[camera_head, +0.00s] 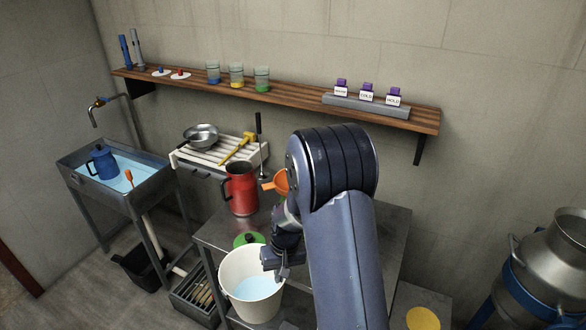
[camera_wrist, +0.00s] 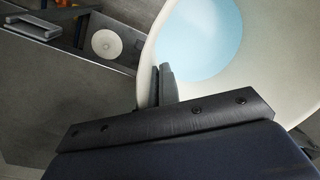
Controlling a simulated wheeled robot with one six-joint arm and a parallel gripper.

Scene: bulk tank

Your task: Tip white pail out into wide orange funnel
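The white pail (camera_head: 251,296) is upright at the front of the grey metal bench and holds pale blue liquid. I cannot tell whether its base rests on the bench. The pail fills the upper right of the wrist view (camera_wrist: 262,85). My gripper (camera_head: 279,272) is at the pail's right rim in the head view. In the wrist view my fingers (camera_wrist: 164,84) are close together at the rim and look shut on its wall. An orange funnel (camera_head: 280,181) shows behind the pail, right of the red jug; my arm hides most of it.
The red jug (camera_head: 241,190) and a green object (camera_head: 249,241) are on the bench (camera_head: 216,237) behind the pail. A sink (camera_head: 127,181) with a blue jug (camera_head: 102,163) stands at left. A shelf (camera_head: 300,98) runs along the wall. A metal can (camera_head: 555,250) stands at right.

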